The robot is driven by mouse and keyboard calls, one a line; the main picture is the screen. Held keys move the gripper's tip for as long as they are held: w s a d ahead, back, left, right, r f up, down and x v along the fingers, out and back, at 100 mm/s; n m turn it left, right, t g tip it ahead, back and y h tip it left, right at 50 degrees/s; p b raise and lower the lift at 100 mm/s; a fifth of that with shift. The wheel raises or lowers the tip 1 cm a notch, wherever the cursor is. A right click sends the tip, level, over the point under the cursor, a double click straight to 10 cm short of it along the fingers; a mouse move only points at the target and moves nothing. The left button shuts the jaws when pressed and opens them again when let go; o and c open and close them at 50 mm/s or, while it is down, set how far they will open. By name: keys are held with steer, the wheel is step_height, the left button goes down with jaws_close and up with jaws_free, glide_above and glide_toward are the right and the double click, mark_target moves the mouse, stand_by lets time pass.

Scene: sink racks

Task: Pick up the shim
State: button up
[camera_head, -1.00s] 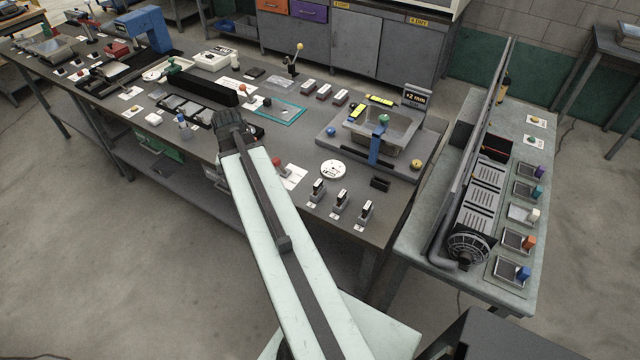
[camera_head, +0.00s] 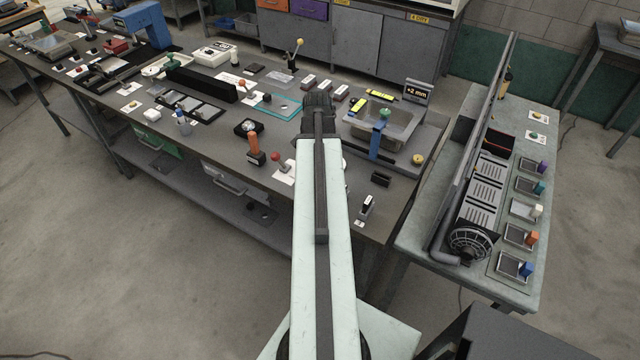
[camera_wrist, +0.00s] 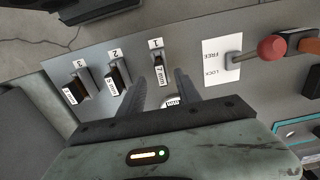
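Three numbered small dark blocks with white labels, likely the shims, stand in a row in the wrist view: block 1 (camera_wrist: 161,74), block 2 (camera_wrist: 116,82) and block 3 (camera_wrist: 76,90). Each sits against a grey holder. Block 1's label appears to read 1 mm; the other labels are too small to read surely. My gripper (camera_wrist: 161,88) is open and empty, its two fingers pointing toward block 1, one on either side in the picture. I cannot tell the height gap. In the head view only one holder (camera_head: 366,206) shows; my arm hides the others and the fingers.
A red-knobbed lever (camera_wrist: 272,47) with a FREE/LOCK card (camera_wrist: 221,62) stands right of block 1 in the wrist view. An orange-handled tool (camera_head: 254,147) stands left of my arm.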

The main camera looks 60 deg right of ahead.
steer(key=f+b, duration=0.4)
steer(key=f, duration=0.1)
steer(key=shift+d+f, duration=0.1)
steer(key=shift+d, duration=0.1)
steer(key=shift+r, duration=0.2)
jaws_close()
step_height(320, 180, up, 10)
steer(key=p, duration=1)
steer(key=shift+r, duration=0.15)
